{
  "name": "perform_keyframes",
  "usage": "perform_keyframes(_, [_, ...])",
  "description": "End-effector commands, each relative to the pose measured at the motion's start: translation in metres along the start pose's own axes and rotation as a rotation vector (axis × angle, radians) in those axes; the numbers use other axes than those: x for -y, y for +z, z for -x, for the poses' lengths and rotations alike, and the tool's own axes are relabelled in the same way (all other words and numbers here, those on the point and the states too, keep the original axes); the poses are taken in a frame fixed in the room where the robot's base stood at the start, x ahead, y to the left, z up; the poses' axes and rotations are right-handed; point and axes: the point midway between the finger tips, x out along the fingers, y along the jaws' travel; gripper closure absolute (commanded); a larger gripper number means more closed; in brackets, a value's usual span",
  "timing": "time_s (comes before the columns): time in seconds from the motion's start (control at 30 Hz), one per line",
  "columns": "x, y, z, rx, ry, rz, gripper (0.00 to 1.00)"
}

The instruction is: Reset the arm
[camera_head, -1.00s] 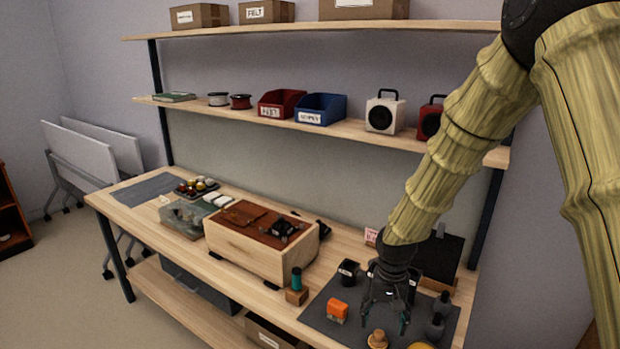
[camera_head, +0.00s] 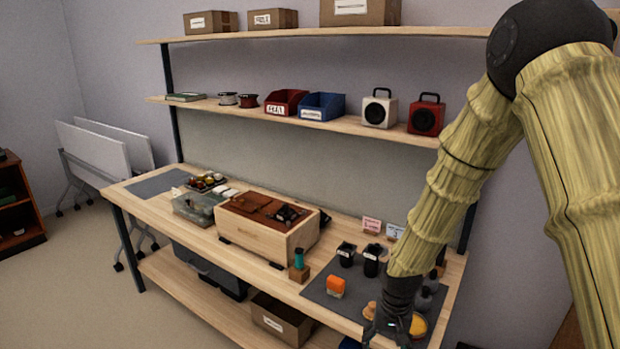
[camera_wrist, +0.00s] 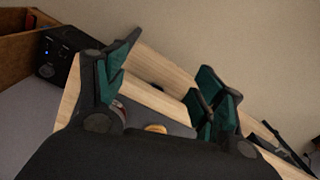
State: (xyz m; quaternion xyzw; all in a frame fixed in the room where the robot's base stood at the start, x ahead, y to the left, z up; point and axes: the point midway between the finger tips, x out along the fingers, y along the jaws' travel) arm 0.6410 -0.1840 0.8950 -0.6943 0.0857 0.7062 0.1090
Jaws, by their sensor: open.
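My gripper (camera_head: 386,338) is at the lower right in the head view, low at the front edge of the workbench (camera_head: 290,295), beside the grey mat. My arm, in pale ribbed covering, reaches down to it from the upper right. In the wrist view my gripper (camera_wrist: 160,90) shows two dark fingers with green pads spread wide apart. Nothing is between them. The bench edge and a strip of floor lie beyond the fingers. The fingertips are partly cut off at the lower edge of the head view.
The grey mat (camera_head: 320,290) holds an orange block (camera_head: 335,287), black cups (camera_head: 371,261) and a yellow round item (camera_head: 418,325). A wooden box (camera_head: 262,236) stands left. White (camera_head: 380,109) and red (camera_head: 426,117) speakers stand on the shelf above. Floor in front is clear.

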Motion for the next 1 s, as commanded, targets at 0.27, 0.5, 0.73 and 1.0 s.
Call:
perform_keyframes(0.27, [-0.014,0.042,-0.064,0.019,-0.027,0.035,0.31])
perform_keyframes(0.5, [-0.041,0.110,-0.139,0.026,-0.048,0.082,0.31])
perform_keyframes(0.73, [-0.075,0.184,-0.194,0.019,-0.042,0.131,0.31])
perform_keyframes(1.0, [-0.117,0.266,-0.227,0.004,-0.002,0.197,0.31])
